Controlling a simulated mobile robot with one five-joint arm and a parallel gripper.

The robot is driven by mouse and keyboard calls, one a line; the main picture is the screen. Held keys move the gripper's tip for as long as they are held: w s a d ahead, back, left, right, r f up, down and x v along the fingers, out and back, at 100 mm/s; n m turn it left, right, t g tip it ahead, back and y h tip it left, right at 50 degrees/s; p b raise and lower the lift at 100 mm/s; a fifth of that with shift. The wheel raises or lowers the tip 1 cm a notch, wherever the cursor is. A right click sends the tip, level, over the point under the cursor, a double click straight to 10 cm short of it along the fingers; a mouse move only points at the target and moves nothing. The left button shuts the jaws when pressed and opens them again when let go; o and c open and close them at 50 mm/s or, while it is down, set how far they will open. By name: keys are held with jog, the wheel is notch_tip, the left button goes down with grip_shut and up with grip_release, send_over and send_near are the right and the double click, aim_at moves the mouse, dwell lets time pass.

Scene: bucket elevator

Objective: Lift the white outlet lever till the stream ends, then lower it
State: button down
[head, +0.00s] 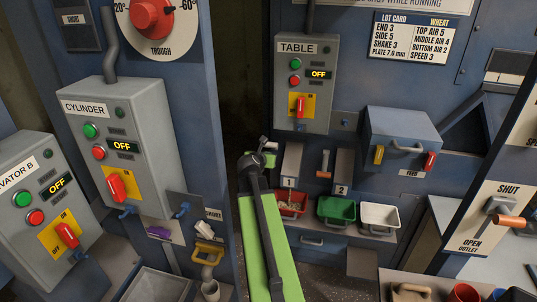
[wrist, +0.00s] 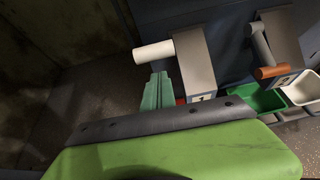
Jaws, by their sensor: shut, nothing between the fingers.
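The white outlet lever (wrist: 153,52) shows in the wrist view as a white cylindrical handle, sticking out left from the grey chute marked 1 (wrist: 196,62). My gripper (wrist: 157,90) is shut and empty. Its green fingertips are just below the handle in that view; I cannot tell whether they touch it. In the head view my gripper (head: 268,159) is left of chute 1 (head: 290,161), and my arm hides most of that handle. The red bin (head: 291,204) below holds some material. No falling stream can be made out.
Chute 2 (head: 343,165) has an orange-brown handle (head: 324,173). A green bin (head: 336,210) and a white bin (head: 380,217) stand right of the red one. The TABLE control box (head: 305,85) is above, reading OFF. The CYLINDER box (head: 120,145) is to the left.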

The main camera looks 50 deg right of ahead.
jog(key=s+a+r+p, duration=0.1)
jog(key=a+r+p, duration=0.3)
jog(key=r+p, duration=0.4)
jog(key=shift+s+r+p, duration=0.15)
jog(key=shift+s+p, duration=0.25)
jog(key=shift+p, duration=0.35)
